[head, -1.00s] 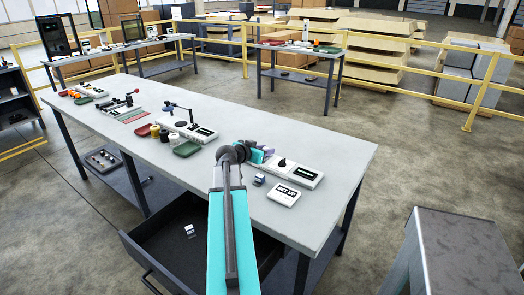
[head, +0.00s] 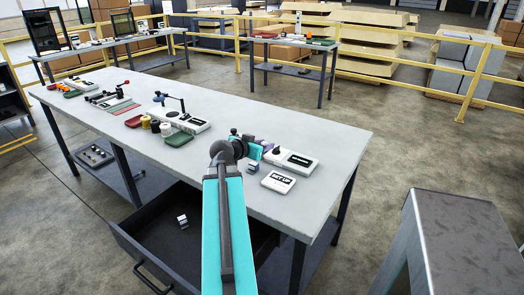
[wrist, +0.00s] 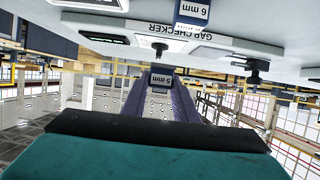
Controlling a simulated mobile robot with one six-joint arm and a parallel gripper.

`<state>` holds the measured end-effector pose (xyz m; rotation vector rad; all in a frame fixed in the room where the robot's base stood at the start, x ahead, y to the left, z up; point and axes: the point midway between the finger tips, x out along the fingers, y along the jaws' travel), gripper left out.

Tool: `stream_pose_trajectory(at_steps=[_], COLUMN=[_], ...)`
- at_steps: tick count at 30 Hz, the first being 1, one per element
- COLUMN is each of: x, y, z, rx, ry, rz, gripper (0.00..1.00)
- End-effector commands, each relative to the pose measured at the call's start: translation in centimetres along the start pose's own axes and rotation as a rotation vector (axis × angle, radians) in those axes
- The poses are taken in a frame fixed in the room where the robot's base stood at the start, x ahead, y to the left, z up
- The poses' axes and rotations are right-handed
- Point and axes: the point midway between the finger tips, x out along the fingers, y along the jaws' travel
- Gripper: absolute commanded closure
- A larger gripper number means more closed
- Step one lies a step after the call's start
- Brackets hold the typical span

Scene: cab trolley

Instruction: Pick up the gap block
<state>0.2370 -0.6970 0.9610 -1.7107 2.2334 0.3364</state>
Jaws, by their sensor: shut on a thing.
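My gripper (head: 261,147) is over the right part of the workbench, beside the gap checker (head: 288,162). A second block (wrist: 192,13), whose label seems to read 6 mm, is at the top of the wrist view. In the head view a small block (head: 252,168) sits on the bench below the gripper. The held block is hidden there by the arm.
Another small block (head: 182,221) lies in the open drawer (head: 160,235) under the bench (head: 330,135). Green and red trays, yellow spools and a dark-armed device stand left of the gripper. The bench's right end is clear.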

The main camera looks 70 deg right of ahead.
Motion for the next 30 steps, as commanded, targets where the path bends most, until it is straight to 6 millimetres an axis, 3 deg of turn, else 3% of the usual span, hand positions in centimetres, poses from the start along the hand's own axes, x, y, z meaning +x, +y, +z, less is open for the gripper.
stream_pose_trajectory(at_steps=[30], x=[0.01], y=[0.64], z=[0.24], rx=[0.005], ry=[0.006], rz=[0.012], gripper=[0.98])
